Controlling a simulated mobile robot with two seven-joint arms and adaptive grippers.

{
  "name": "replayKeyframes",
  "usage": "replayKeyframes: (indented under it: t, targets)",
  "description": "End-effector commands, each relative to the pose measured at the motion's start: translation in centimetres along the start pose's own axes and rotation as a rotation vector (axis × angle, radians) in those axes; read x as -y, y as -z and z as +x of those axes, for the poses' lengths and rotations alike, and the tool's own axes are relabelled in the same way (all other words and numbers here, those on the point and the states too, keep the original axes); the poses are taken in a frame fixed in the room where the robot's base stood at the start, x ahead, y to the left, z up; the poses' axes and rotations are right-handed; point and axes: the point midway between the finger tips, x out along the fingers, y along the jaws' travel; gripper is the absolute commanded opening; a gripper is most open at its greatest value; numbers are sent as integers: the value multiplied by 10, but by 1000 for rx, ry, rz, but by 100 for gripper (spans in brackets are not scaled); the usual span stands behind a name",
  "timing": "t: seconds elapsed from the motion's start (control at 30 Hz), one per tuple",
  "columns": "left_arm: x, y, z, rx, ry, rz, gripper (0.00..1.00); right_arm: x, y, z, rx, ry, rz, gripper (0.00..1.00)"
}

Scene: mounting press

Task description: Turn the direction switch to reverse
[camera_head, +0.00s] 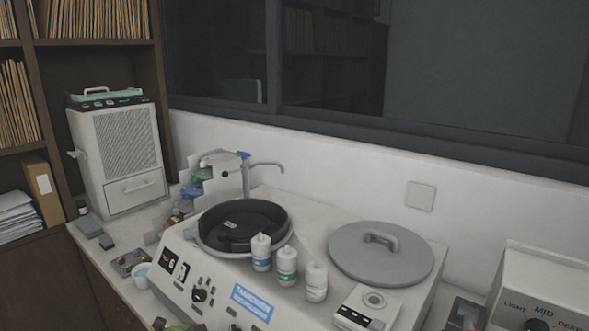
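A white machine with a sloped front panel (222,308) stands on the counter at the lower middle. The panel carries a black round knob (199,295) with small dark switches around it, and a black-and-white display (168,263) at its left end. The lettering by the small switches is too small to read, so I cannot tell which one is the direction switch or how it is set. The panel's lower edge is cut off by the frame. Neither of my grippers is in view.
Three white bottles (287,266) stand between the open black bowl (240,222) and the grey round lid (381,253). A second machine (548,282) labelled LIGHT, MID, DEEP is at right.

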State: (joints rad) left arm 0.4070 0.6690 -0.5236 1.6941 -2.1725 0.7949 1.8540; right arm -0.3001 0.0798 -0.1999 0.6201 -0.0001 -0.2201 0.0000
Motion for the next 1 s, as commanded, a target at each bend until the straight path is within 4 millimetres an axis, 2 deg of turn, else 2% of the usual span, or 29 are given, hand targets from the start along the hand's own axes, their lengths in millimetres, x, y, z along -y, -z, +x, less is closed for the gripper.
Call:
replayKeyframes:
  t: [1.0]
  targets:
    - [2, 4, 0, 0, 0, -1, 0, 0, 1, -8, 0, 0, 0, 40]
